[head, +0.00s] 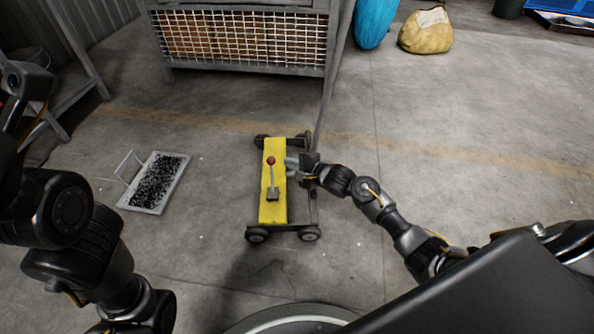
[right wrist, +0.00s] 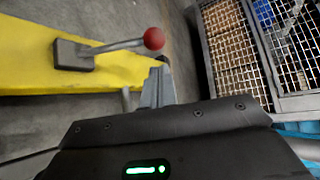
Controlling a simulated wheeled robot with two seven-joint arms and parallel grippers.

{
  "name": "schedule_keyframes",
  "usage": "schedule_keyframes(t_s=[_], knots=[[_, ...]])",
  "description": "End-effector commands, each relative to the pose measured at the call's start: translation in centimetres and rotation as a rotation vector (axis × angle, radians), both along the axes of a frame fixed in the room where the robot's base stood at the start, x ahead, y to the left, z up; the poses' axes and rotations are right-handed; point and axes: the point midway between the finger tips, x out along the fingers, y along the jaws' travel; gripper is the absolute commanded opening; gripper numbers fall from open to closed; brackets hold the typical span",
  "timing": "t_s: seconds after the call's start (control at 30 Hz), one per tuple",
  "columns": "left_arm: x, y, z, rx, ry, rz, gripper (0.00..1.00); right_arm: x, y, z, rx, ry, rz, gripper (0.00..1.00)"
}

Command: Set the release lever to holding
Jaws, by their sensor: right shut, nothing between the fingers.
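The release lever (head: 272,180) is a grey rod with a red ball knob on a small dark block. It is mounted on the yellow top of a low wheeled cart (head: 268,212). The knob end leans toward the far end of the cart. My right gripper (head: 291,166) is shut and empty, just right of the red knob. In the right wrist view the lever's red knob (right wrist: 153,38) shows just beyond the closed fingers (right wrist: 157,88), with a small gap in the picture. I cannot tell whether they touch. My left arm shows at the left, but its gripper is not in view.
A mesh-fronted crate (head: 240,40) stands behind the cart. A white-framed panel (head: 156,182) lies on the floor to the left. A blue bag (head: 375,20) and a tan sack (head: 426,32) stand at the back. The floor right of my right arm is clear.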

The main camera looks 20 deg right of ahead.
Motion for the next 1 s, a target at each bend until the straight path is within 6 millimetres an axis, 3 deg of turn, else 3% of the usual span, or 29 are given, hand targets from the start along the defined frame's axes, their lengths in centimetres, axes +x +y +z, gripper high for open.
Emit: schedule_keyframes(t_s=[0.1, 0.33, 0.8, 1.0], knots=[[0.0, 0.2, -2.2, -0.008, 0.002, -0.002, 0.0, 1.9, 0.9, -1.3, -0.001, -0.002, 0.001, 0.0], [0.1, 0.4, -3.8, -0.017, 0.003, -0.001, 0.0, 4.0, 1.9, -1.8, 0.0, -0.001, 0.001, 0.0], [0.1, 0.5, -3.9, -0.019, 0.003, -0.002, 0.0, 4.4, 2.0, -1.6, -0.001, 0.001, 0.001, 0.0], [0.1, 0.4, -2.4, -0.016, 0.004, -0.002, 0.0, 3.8, 1.2, -1.1, -0.009, -0.019, -0.014, 0.0]])
